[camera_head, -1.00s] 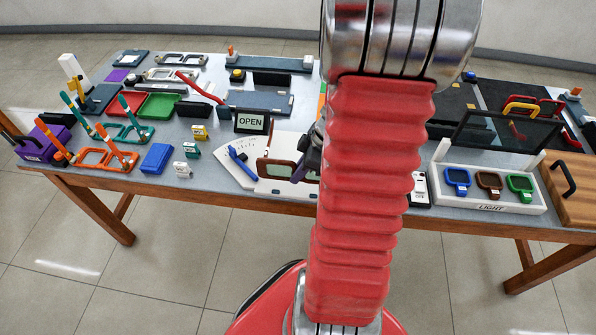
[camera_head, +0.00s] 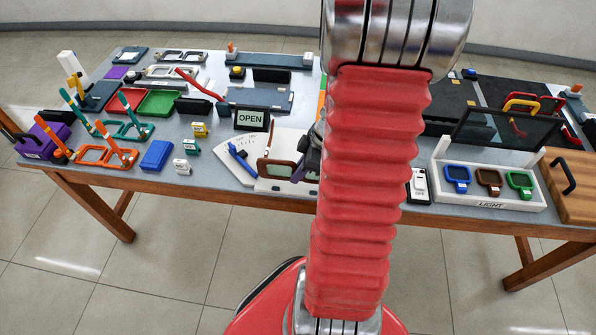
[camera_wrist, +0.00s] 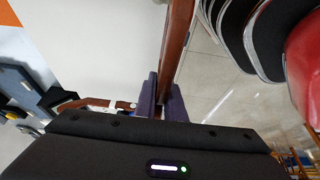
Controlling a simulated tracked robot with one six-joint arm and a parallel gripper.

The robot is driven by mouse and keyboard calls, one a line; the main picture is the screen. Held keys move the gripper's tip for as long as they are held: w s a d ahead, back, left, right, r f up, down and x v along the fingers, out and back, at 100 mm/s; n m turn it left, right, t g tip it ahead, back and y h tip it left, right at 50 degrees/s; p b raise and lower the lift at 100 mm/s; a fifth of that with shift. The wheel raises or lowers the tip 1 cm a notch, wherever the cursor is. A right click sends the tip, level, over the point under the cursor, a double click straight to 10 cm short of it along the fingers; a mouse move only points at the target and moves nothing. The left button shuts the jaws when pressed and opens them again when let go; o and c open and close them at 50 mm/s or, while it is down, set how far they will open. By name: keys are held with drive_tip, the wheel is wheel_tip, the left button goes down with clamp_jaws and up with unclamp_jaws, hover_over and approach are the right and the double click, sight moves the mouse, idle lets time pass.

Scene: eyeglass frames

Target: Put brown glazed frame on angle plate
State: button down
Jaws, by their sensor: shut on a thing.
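The brown glazed frame (camera_head: 277,161), with a brown rim around greenish glass, is near the front middle of the table in the head view. My gripper (camera_head: 309,152) is at its right side, partly hidden by my arm. In the wrist view my purple jaws (camera_wrist: 162,97) are shut on the frame, though which part they grip is hard to tell. The white, fan-shaped angle plate (camera_head: 226,153) with tick marks and a blue pointer lies just left of the frame. I cannot tell whether the frame touches the white piece below it.
An OPEN sign (camera_head: 252,119) stands behind. A blue block (camera_head: 156,156) and small tagged blocks lie left. A white LIGHT stand (camera_head: 475,199) with three small frames and a wooden board (camera_head: 574,200) are right. The table's front edge (camera_head: 200,193) is close to the frame.

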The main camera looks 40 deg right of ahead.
drive_tip(key=shift+f, duration=1)
idle(0.4)
drive_tip(key=c, duration=1.8)
unclamp_jaws()
drive_tip(key=shift+o, duration=0.2)
drive_tip(key=shift+r, duration=0.1)
drive_tip(key=v, duration=1.3)
drive_tip(key=shift+s+r, duration=0.1)
drive_tip(key=shift+r, duration=0.15)
